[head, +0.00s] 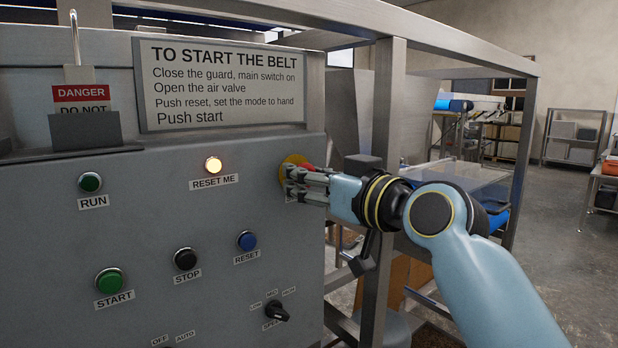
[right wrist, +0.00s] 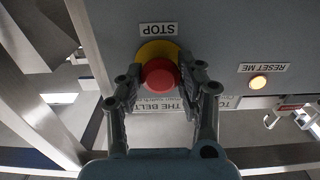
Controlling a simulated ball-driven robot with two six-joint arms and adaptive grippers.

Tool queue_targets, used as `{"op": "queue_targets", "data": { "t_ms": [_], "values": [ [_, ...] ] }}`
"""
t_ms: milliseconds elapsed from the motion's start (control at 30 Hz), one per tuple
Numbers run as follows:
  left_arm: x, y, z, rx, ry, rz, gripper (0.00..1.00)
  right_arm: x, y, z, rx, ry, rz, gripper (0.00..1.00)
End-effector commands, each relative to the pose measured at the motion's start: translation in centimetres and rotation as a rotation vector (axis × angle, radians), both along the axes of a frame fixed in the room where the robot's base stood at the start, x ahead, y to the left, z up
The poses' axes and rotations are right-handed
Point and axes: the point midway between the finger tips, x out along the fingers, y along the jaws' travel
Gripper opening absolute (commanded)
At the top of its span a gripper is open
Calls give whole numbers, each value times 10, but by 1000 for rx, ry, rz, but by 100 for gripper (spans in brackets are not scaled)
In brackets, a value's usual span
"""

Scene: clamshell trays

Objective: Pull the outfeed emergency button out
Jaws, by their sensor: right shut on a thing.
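The emergency button is a red mushroom head on a yellow disc at the right end of the grey control panel. In the head view a sliver of its red head (head: 305,166) shows behind my fingers. In the right wrist view the red button (right wrist: 160,76) sits between the two fingers, in front of the yellow disc, below a STOP label (right wrist: 157,29). My right gripper (head: 292,180) is shut on the button, and it also shows in the right wrist view (right wrist: 161,78). My left gripper is not in view.
The grey panel (head: 150,240) also carries a lit RESET ME lamp (head: 213,164), a black STOP button (head: 185,258), a blue RESET button (head: 247,241), and a green START button (head: 109,281). A metal frame post (head: 388,100) stands close to my right gripper.

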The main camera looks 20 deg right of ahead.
Motion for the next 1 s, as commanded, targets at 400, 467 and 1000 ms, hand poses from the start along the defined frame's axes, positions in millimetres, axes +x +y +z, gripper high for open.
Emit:
{"op": "queue_targets", "data": {
  "t_ms": [400,467,1000],
  "values": [
    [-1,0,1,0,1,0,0,-4,-1,0,0,1,0,0],
    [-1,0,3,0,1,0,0,-9,-3,0,-2,2,0,0],
    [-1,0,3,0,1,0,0,-11,-4,0,0,0,1,62]
  ]
}}
